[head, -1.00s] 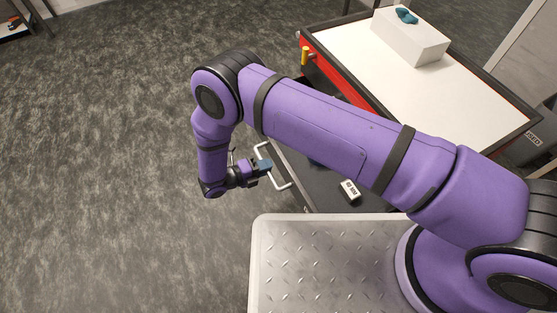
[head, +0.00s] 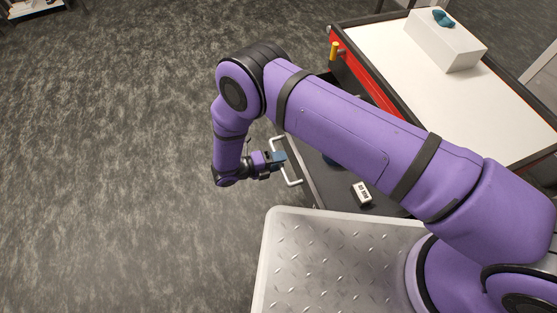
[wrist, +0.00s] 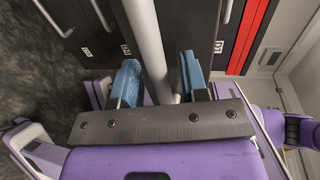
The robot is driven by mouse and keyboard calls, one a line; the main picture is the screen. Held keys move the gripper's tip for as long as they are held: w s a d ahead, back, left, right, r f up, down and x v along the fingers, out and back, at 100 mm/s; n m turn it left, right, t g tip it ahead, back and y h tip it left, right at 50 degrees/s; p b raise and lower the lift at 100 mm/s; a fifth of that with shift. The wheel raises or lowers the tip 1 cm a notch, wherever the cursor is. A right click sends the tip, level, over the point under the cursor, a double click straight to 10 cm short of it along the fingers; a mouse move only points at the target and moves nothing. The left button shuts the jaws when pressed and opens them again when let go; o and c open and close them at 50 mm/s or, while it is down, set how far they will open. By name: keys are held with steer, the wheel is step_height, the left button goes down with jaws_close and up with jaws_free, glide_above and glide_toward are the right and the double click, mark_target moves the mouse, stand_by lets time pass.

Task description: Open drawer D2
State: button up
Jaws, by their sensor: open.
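A dark drawer (head: 326,188) stands pulled out from the cabinet, with a pale bar handle (head: 294,182) on its front. I cannot read its label, so I cannot tell whether it is D2. My gripper (head: 282,160) is at this handle. In the wrist view, the bar (wrist: 145,40) runs between the two blue fingers of my open gripper (wrist: 158,76). Gaps show between bar and fingers. My arm hides much of the drawer and the cabinet front in the head view.
A small white-and-black object (head: 361,194) lies in the drawer. The cabinet's white top (head: 420,85) carries a white box (head: 445,48) with a teal item (head: 443,18) on it. A yellow part (head: 334,50) sticks out at the cabinet corner. Grey floor (head: 120,170) at left is clear.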

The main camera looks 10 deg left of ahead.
steer(key=v, duration=1)
steer(key=shift+s+a, duration=0.2)
steer(key=shift+a, duration=0.15)
steer(key=w+d+r+m+g+y, duration=0.15)
steer(key=w+d+r+m, duration=0.3)
steer(key=r, duration=0.65)
steer(key=w+d+r+m+g+y, duration=0.1)
steer(key=w+d+r+m+g, duration=0.35)
steer(key=r, duration=0.75)
steer(key=w+d+r+m+g+y, duration=0.15)
steer(key=w+d+r+m, duration=0.35)
steer(key=r, duration=0.6)
steer(key=s+d+r+m+y, duration=0.35)
steer(key=d+r+m, duration=0.45)
steer(key=d+r, duration=0.3)
steer(key=s+d+r+m+y, duration=0.35)
steer(key=d+r+m, duration=0.35)
steer(key=d+r, duration=0.3)
steer(key=s+d+r+m+t+y, duration=0.1)
steer(key=s+d+m+t, duration=0.1)
steer(key=s+d+m, duration=0.3)
steer(key=s+d+r+m+t+y, duration=0.2)
steer(key=s+d+m, duration=0.4)
steer(key=s, duration=0.6)
steer(key=shift+s+r+m+t, duration=0.2)
steer(key=shift+r+m+t, duration=0.1)
steer(key=shift+m+t, duration=0.55)
